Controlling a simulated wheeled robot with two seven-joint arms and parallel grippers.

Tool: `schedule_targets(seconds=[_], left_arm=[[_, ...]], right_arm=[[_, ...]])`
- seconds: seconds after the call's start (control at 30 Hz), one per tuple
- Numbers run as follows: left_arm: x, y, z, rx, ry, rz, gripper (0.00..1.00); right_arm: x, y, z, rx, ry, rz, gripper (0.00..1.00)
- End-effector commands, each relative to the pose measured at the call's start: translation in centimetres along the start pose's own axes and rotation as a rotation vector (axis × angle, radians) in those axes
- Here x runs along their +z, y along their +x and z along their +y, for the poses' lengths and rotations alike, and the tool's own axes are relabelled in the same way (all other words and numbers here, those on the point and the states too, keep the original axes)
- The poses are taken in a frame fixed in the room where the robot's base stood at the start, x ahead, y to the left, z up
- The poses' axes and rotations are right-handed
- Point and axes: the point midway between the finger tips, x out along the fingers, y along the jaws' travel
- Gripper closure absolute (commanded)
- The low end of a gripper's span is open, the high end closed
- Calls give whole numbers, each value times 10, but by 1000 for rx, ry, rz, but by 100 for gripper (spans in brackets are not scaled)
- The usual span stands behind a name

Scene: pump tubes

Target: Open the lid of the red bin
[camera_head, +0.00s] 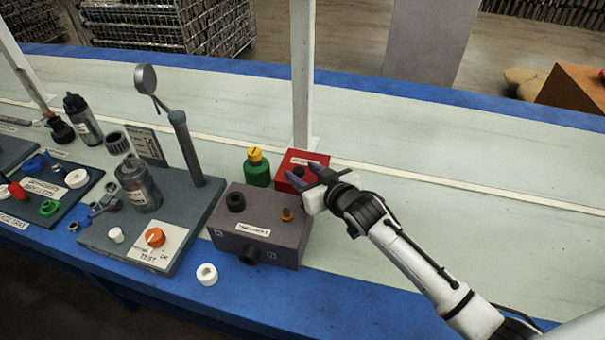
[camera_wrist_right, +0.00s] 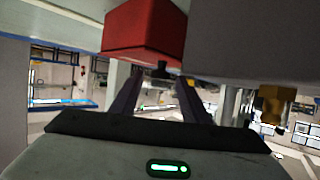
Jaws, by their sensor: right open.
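Whether the fingers touch the knob cannot be told. My left gripper is not in view.
The grey-purple box (camera_head: 262,222) with knobs stands in front of the bin. A green bottle with a yellow cap (camera_head: 257,168) is just left of it. A white post (camera_head: 302,80) rises behind. A test stand (camera_head: 180,215) is further left. The pale table at right is free.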

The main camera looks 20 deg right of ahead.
Motion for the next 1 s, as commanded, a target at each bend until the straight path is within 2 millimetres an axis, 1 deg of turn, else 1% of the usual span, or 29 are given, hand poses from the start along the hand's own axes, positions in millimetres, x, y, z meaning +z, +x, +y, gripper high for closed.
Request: schedule_targets(seconds=[0.1,0.23,0.4,0.47,0.6,0.67,0.87,1.0], left_arm=[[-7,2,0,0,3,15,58],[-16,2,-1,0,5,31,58],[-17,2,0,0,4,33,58],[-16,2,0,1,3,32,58],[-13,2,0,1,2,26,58],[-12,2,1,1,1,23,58],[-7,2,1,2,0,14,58],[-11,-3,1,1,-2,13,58]], right_arm=[[0,8,0,-1,0,1,58],[0,9,-1,-1,0,1,58],[0,9,0,-1,0,0,58],[0,9,0,-1,0,0,68],[0,9,0,-1,0,0,92],[0,9,0,-1,0,0,100],[-1,9,1,0,2,-2,100],[-6,8,9,5,21,-18,100]])
